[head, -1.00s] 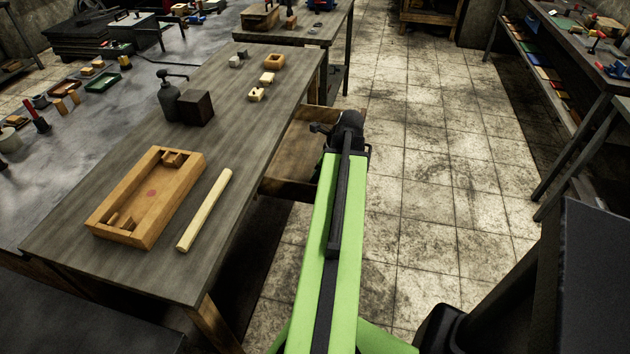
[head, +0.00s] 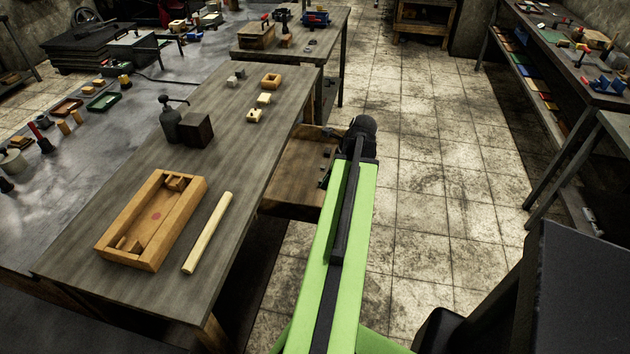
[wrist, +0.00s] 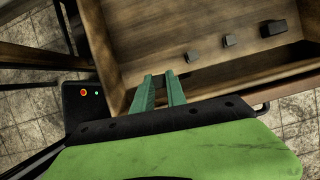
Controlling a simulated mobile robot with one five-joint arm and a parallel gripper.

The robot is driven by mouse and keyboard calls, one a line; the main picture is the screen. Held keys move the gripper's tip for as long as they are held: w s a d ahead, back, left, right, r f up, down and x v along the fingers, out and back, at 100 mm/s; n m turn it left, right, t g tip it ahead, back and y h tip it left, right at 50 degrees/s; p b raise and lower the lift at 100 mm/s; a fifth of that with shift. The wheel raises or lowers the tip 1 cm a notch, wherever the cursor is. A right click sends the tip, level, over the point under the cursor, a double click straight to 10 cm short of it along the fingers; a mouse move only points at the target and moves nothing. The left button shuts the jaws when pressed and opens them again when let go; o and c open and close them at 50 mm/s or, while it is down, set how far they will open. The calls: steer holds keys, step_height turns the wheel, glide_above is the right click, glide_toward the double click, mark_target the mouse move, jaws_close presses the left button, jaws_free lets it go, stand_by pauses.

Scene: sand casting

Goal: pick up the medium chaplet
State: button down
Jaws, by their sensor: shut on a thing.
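Several small dark blocks, the chaplets, lie in a row in the open wooden drawer (head: 296,178): a smaller one (wrist: 193,57), one in the middle (wrist: 228,40) and a larger one (wrist: 273,28). The fingers are close together with a narrow gap.
The workbench (head: 245,150) beside the drawer holds a wooden mould frame (head: 190,222), a pale rod (head: 208,232), a dark block (head: 197,129) and small wooden pieces. The tiled floor (head: 430,190) right of my arm is clear. Another bench (head: 560,60) stands at the right.

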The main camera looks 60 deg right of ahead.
steer(key=s+d+r+p, duration=0.2)
steer(key=s, duration=0.1)
steer(key=s+d+r+p, duration=0.1)
steer(key=s+r, duration=0.1)
steer(key=shift+s+d, duration=0.1)
steer(key=shift+d, duration=0.05)
steer(key=shift+s+d+r, duration=0.1)
steer(key=shift+s+d, duration=0.1)
steer(key=shift+s, duration=0.2)
